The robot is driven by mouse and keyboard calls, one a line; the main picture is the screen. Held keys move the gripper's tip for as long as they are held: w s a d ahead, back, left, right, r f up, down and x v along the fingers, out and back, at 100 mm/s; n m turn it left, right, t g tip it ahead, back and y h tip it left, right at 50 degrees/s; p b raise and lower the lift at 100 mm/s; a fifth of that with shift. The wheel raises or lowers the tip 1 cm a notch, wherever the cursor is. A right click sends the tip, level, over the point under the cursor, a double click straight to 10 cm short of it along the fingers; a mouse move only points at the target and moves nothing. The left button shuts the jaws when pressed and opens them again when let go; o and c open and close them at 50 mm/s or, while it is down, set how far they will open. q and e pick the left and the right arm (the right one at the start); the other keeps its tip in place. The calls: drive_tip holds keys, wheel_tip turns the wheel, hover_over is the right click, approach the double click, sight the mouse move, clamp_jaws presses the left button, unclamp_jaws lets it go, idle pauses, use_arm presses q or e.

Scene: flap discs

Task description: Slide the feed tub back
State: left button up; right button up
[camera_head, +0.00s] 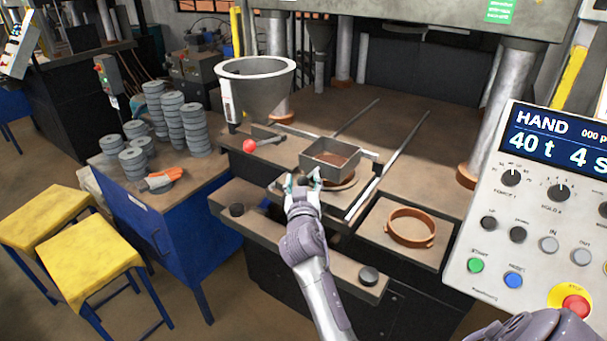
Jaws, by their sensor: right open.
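The feed tub (331,158) is a small square grey metal box, open at the top, with brown powder inside. It sits upright on the press bench, between rails. My right gripper (304,181) is open at the tub's near left side, its fingertips around or just beside a small dark knob. I cannot tell whether they touch it. My left gripper is not in view.
A grey hopper (257,88) and a red-knobbed lever (250,146) stand to the left. A brown ring (410,227) lies at right, near the control panel (540,210). Rails (405,138) run back across a clear bench top.

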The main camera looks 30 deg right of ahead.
drive_tip(key=shift+s+a+r, duration=0.15)
drive_tip(key=c, duration=1.1)
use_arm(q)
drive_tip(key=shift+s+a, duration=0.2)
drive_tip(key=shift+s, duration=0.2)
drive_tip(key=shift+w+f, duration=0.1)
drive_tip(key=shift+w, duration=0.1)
